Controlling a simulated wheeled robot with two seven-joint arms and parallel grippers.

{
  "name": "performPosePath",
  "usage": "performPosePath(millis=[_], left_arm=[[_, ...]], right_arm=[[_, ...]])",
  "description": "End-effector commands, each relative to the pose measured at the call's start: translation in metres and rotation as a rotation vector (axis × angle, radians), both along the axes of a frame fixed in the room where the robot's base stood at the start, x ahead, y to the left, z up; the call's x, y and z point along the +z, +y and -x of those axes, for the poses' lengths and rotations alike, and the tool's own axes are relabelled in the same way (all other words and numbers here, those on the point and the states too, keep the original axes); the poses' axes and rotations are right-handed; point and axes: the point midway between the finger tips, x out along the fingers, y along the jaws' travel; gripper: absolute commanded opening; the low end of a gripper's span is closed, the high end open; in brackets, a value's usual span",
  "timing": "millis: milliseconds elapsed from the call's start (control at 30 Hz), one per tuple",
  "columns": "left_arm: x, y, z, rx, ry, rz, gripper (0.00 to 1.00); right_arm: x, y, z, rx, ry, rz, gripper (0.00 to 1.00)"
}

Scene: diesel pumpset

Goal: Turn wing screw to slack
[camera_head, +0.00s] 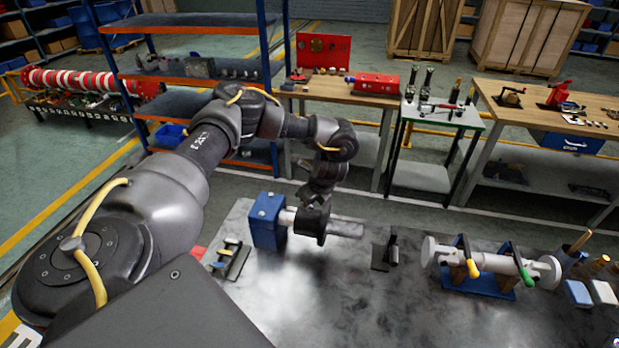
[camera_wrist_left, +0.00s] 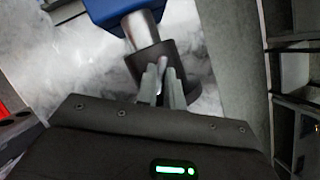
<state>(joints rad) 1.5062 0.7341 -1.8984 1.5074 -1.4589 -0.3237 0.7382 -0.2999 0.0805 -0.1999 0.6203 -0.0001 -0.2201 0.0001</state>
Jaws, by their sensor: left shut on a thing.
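A blue block (camera_head: 268,224) stands on the metal table, with a silver shaft (camera_head: 346,228) running sideways from it. A dark collar (camera_head: 309,225) sits around the shaft. In the left wrist view, the blue block (camera_wrist_left: 115,10) is at the top and the dark collar (camera_wrist_left: 148,58) is below it. My left gripper (camera_head: 318,198) reaches down to the collar from above. In the wrist view its fingers (camera_wrist_left: 162,80) are shut on the small light wing screw (camera_wrist_left: 161,73) at the collar. The fingers hide most of the screw. My right gripper is not in view.
The metal table (camera_head: 290,300) is bare in front. A small tool rack (camera_head: 232,260) is left of the block, and a dark stand (camera_head: 385,252) is to its right. A grey roller on a blue cradle (camera_head: 478,284) is further right. Shelves and benches stand behind.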

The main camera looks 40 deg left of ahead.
Motion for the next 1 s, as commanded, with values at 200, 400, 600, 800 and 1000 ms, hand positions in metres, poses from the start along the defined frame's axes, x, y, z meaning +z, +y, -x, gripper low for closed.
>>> performPosePath(millis=[200,400,600,800,1000], left_arm=[[0.0015,0.0008,-0.0022,0.114,-0.004,-0.003,0.00],[0.0012,0.0009,-0.0021,0.169,-0.004,-0.001,0.00],[0.0010,0.0010,-0.0021,0.189,-0.004,-0.002,0.00],[0.0009,0.0010,-0.0020,0.190,-0.004,-0.001,0.00],[0.0008,0.0008,-0.0019,0.189,-0.004,-0.001,0.18]], right_arm=[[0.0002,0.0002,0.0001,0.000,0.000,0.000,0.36],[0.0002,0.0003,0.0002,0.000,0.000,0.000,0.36],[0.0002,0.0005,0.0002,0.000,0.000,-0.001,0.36],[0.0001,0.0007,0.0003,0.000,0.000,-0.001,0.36],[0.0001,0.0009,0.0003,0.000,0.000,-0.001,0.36]])
